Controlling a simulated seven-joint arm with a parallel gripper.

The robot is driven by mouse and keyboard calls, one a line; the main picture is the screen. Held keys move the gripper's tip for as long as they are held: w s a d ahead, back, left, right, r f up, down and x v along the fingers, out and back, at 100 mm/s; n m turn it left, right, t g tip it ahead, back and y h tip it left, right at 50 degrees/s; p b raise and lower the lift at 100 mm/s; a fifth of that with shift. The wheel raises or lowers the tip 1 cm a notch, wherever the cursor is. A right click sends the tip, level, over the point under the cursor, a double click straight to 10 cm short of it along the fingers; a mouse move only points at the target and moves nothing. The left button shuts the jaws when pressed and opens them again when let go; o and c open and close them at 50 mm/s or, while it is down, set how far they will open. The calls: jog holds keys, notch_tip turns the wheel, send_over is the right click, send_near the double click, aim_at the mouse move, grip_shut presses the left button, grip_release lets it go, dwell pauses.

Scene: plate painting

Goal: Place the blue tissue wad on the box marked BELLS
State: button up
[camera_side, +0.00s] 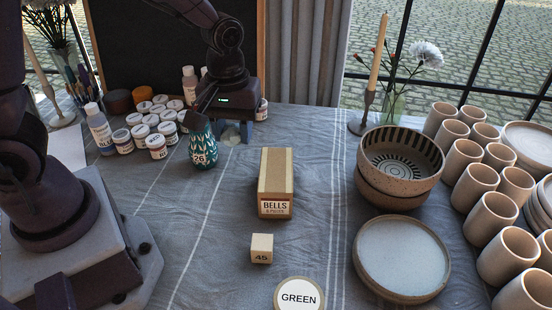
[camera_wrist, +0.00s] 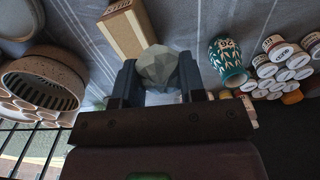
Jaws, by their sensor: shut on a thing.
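The box marked BELLS (camera_side: 275,180) is a long tan block lying on the grey cloth, its label on the near end. It also shows in the wrist view (camera_wrist: 122,32), at the upper left. My gripper (camera_wrist: 158,76) is shut on the blue tissue wad (camera_wrist: 158,66), a crumpled, pale grey-blue ball between the two fingers. In the side view my gripper (camera_side: 234,133) is behind and left of the box, apart from it. The wad is mostly hidden there by the fingers. The top of the box is bare.
A teal patterned vase (camera_side: 203,148) stands left of my gripper, with several paint jars (camera_side: 156,145) beyond it. A small block marked 45 (camera_side: 262,248) and a GREEN disc (camera_side: 299,294) lie in front of the box. Stacked bowls (camera_side: 400,190) and a plate (camera_side: 401,257) stand right.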

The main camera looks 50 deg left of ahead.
jog(key=w+f, duration=0.2)
jog(key=w, duration=0.2)
send_over(276, 168)
jog(key=f, duration=0.5)
jog(key=shift+s+f, duration=0.1)
jog(key=shift+s, duration=0.15)
jog(key=shift+w+f, duration=0.2)
jog(key=shift+f, duration=1.55)
jog(key=o, duration=0.9)
jog(key=shift+r, duration=0.1)
